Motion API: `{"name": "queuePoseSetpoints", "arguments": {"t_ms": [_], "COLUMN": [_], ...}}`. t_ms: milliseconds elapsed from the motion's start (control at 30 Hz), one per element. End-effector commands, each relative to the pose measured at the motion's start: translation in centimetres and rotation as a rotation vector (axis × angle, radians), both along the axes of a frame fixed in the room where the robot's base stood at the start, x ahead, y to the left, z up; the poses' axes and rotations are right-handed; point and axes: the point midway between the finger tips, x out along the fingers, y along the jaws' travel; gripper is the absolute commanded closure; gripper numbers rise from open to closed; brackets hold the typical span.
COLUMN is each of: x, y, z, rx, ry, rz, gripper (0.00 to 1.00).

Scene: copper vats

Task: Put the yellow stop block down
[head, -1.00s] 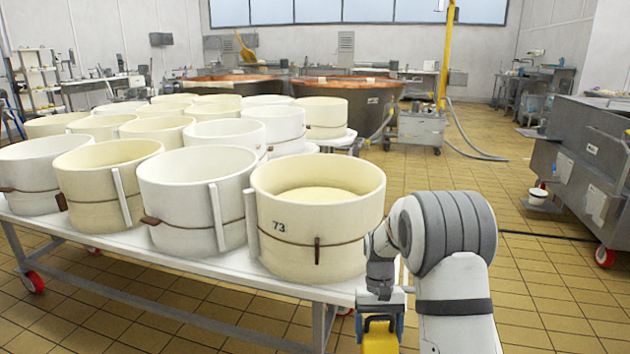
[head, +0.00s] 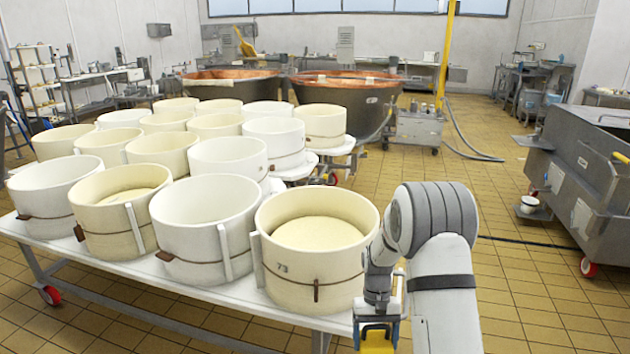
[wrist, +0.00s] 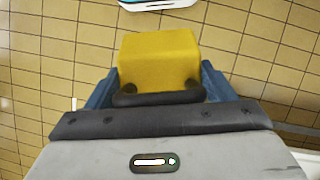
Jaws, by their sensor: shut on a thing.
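The yellow stop block (head: 377,342) is at the bottom edge of the head view, partly cut off. My gripper (head: 378,331) is shut on it, with a blue finger on each side. In the wrist view the yellow block (wrist: 160,60) sits between the blue fingers of my gripper (wrist: 160,88), with tiled floor visible beyond it. The block is at the near right corner of the white table (head: 225,305). Its underside is hidden, and I cannot tell whether it touches anything.
Several round moulds crowd the table; the nearest, marked 73 (head: 315,262), stands just left of my gripper. Copper vats (head: 345,88) stand at the back. A grey metal tank (head: 585,165) on wheels is at the right. Tiled floor (head: 520,270) between is open.

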Motion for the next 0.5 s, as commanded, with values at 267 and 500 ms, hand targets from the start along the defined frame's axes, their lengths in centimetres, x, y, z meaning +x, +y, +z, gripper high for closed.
{"name": "queuePoseSetpoints", "arguments": {"t_ms": [267, 500], "x": [-0.5, -0.6], "y": [0.0, 0.0], "z": [3.1, 3.2], "rx": [0.0, 0.0], "ry": [0.001, 0.001], "rz": [0.0, 0.001], "gripper": [0.62, 0.62]}}
